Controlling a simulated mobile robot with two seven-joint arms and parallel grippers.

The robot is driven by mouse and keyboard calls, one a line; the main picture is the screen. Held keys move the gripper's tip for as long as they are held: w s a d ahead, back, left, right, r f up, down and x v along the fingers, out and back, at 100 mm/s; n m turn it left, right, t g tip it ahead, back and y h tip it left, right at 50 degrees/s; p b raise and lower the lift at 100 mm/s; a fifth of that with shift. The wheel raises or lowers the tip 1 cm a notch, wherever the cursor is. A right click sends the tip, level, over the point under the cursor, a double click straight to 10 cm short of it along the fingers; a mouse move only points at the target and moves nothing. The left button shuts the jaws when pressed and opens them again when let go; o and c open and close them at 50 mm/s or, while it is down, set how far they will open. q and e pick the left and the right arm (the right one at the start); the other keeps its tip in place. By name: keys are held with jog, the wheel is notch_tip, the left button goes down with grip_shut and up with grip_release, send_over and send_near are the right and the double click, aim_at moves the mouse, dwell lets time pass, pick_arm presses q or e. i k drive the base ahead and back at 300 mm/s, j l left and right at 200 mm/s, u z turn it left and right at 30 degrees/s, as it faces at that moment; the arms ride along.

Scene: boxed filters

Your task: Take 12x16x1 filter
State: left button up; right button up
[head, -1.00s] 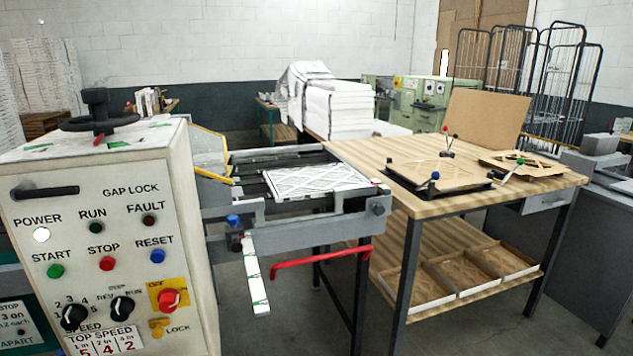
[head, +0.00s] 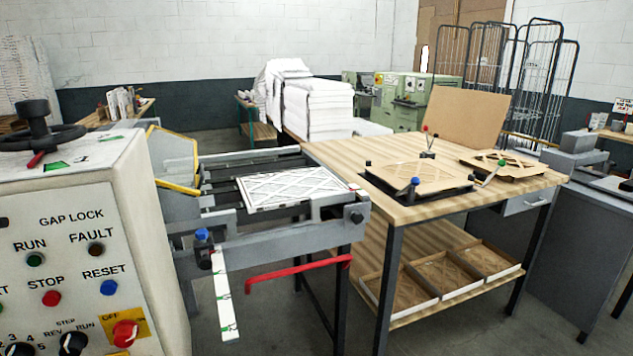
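A white rectangular filter with a diamond lattice face (head: 290,187) lies flat on the machine's outfeed conveyor (head: 262,237), at the middle of the head view. I cannot read a size on it. Brown lattice frames (head: 420,174) lie on the wooden table to the right, one in a black fixture (head: 376,188). More brown lattice frames sit in open trays (head: 437,276) on the lower shelf. Neither of my grippers is in view.
A control cabinet (head: 75,205) with buttons and a handwheel stands close on the left. A red bar (head: 298,268) and a white strip (head: 224,298) stick out at the conveyor's front. The wooden table (head: 440,208) borders the conveyor. Grey floor (head: 270,325) is clear in front.

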aim_at(266, 192)
jog(key=i+l, duration=0.15)
jog(key=i, duration=0.25)
jog(key=i+l+u, duration=0.1)
jog(key=i, duration=0.3)
jog(key=i+l, duration=0.2)
jog(key=i, duration=0.15)
jog(key=i+l+u, duration=0.2)
jog(key=i+u, duration=0.15)
jog(key=u, duration=0.15)
jog(key=i+l+u, duration=0.3)
jog(key=u, duration=0.15)
jog(key=k+u, duration=0.2)
jog(key=i+l, duration=0.15)
jog(key=i, duration=0.15)
